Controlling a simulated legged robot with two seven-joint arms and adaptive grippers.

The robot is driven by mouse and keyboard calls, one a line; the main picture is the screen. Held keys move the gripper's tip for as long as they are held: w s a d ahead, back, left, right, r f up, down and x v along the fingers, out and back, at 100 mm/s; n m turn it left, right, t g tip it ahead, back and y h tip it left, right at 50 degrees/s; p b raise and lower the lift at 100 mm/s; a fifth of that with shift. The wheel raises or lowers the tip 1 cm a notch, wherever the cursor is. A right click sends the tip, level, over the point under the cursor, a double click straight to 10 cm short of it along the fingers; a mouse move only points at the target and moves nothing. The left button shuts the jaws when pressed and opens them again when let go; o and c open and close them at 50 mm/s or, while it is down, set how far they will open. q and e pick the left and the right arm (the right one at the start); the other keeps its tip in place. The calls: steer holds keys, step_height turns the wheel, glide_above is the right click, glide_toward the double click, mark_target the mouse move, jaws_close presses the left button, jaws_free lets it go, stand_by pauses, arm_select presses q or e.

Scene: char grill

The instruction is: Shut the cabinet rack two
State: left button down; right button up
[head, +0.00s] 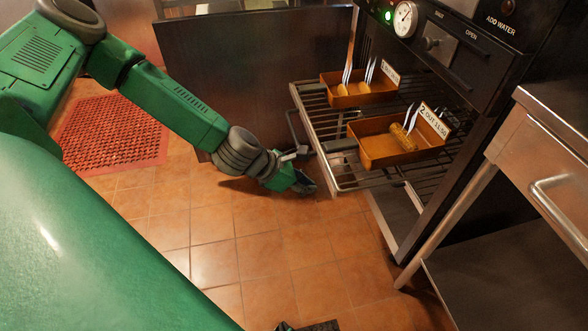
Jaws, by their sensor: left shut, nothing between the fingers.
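The cabinet (450,75) is dark, with a gauge and a lit green light at its top. Its wire rack (345,182) is pulled out over the floor. An orange-brown tray (385,158) with a "2" label and food sits on the wire rack. A second similar tray (358,99) sits further left. My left gripper (304,184) is shut and empty, low beside the rack's front left corner. Whether it touches the rack is unclear. A small dark and green part at the bottom edge looks like my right gripper (312,326), mostly cut off.
The cabinet door (240,70) stands wide open at the left, behind my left arm. A steel table (565,120) with a lower shelf stands close on the right. A red mat (110,135) lies at the left. The tiled floor in front is clear.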

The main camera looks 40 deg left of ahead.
arm_select(q)
steer(key=shift+w+d+f, duration=0.15)
steer(key=shift+w+d, duration=1.3)
steer(key=shift+w, duration=0.2)
steer(key=shift+w, duration=0.1)
